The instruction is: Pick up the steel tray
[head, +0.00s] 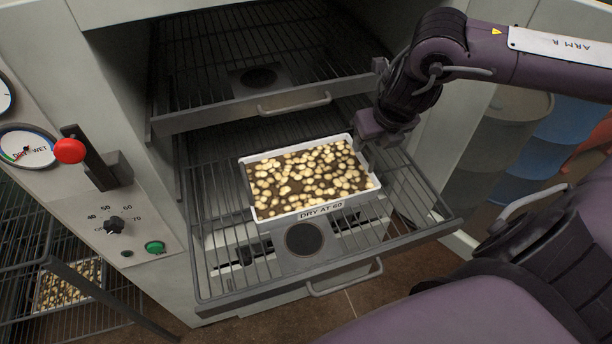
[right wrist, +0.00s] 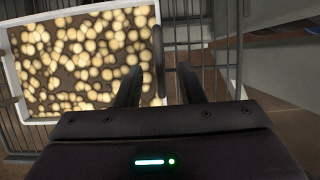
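The steel tray (head: 245,178), pale-rimmed and full of small round cream and brown pieces, lies on a pulled-out wire shelf (head: 205,285). A label on its front reads "DRY AT 60". My right gripper (head: 357,147) is at the tray's right edge. In the right wrist view, my right gripper (right wrist: 160,82) is open, its fingers apart, one over the tray's contents and one outside the right rim (right wrist: 159,50). I cannot tell whether either finger touches the rim. My left gripper is not in view.
The drying cabinet has an upper wire shelf (head: 190,122) with a handle above and behind the tray. A red-knobbed lever (head: 70,150) and dials are at left. Another filled tray (head: 68,286) sits on a rack at lower left. Blue drums (head: 540,140) stand at right.

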